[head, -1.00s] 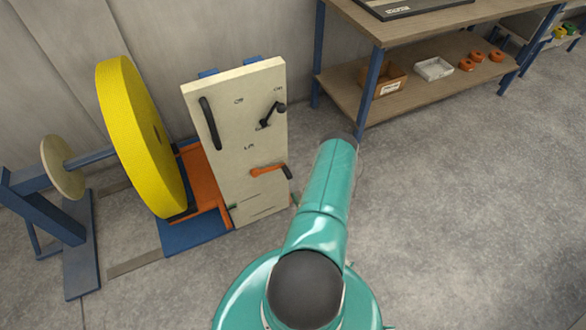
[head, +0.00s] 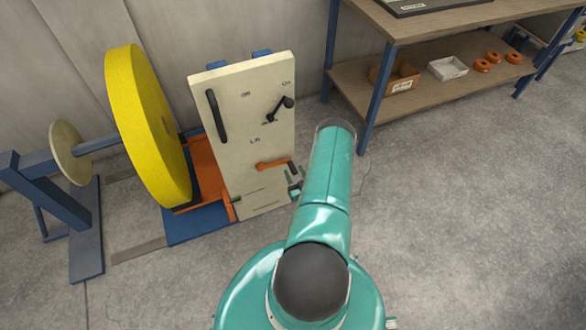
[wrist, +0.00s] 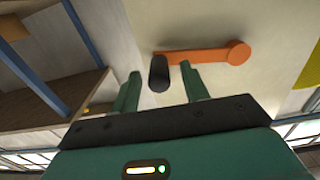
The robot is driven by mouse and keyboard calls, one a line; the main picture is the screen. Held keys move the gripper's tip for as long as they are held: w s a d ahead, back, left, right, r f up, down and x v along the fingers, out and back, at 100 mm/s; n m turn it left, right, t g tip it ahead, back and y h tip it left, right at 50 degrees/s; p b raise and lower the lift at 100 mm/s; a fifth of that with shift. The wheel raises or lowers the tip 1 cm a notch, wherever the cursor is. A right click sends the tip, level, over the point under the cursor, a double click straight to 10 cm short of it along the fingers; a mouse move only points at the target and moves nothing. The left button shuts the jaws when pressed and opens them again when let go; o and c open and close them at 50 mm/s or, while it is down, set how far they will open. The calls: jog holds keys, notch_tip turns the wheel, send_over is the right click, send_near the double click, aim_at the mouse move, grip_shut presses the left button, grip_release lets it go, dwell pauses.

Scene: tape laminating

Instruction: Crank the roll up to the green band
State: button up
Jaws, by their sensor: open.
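The large yellow roll (head: 148,130) stands upright on a shaft left of a cream panel. An orange crank (head: 270,165) with a dark grip lies roughly level on the panel, below the "Lift" label. In the wrist view, the crank arm (wrist: 200,56) runs right to its pivot, and the dark grip (wrist: 158,74) stands out at its left end. My gripper (head: 294,184) is open at the panel's right edge, close to the grip. In the wrist view, the fingers of my gripper (wrist: 160,72) lie either side of the grip; contact cannot be told. A small green mark (head: 237,198) shows at the panel's lower left.
The cream panel (head: 225,130) also carries a black handle (head: 216,116) and a black On/Off lever (head: 280,108). A blue stand (head: 60,205) is at the left. A workbench (head: 350,70) stands at the right. The floor at right is clear.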

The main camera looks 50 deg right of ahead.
jog(key=shift+x, duration=1.35)
grip_shut()
jog(key=shift+f+m, duration=0.3)
jog(key=shift+f, duration=0.1)
